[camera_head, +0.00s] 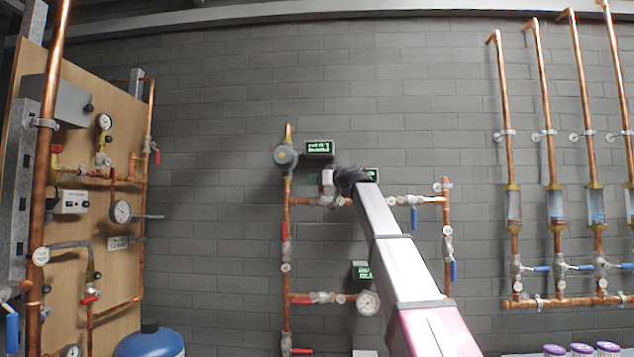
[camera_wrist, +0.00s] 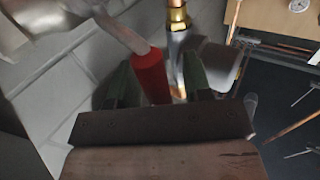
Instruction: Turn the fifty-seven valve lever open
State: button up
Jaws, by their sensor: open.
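A red valve lever (camera_wrist: 150,74) shows close up in the wrist view, on a pale metal stem beside a brass and steel pipe fitting (camera_wrist: 178,30). My gripper (camera_wrist: 157,82) is open, with one dark green finger on each side of the red lever. I cannot tell whether either finger touches it. In the head view my gripper (camera_head: 347,181) is a dark shape at the end of my arm, by the upper copper pipe run (camera_head: 380,200) on the grey wall. It hides part of the valves there. No number fifty-seven is readable.
Small green-lit displays (camera_head: 319,148) and a grey round device (camera_head: 285,157) sit close to my gripper. A blue lever (camera_head: 414,218) hangs to the right. A wooden panel (camera_head: 115,200) with gauges stands left. Vertical copper pipes with sight tubes (camera_head: 556,205) stand right.

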aim_at(300, 202)
grip_shut()
jog(key=shift+w+a+f+n+g+h, duration=0.1)
jog(key=shift+a+f+n+g+h, duration=0.85)
jog(key=shift+h, duration=1.3)
jog(key=shift+s+a+f+n+g+h, duration=0.1)
jog(key=shift+a+f+n+g+h, duration=0.2)
jog(key=shift+a+f+n+h, duration=1.35)
jog(key=shift+w+a+f+n+g+h, duration=0.1)
jog(key=shift+a+f+n+g+h, duration=0.55)
jog(key=shift+f+h, duration=1.55)
jog(key=shift+r+h, duration=0.6)
jog(key=shift+h, duration=0.1)
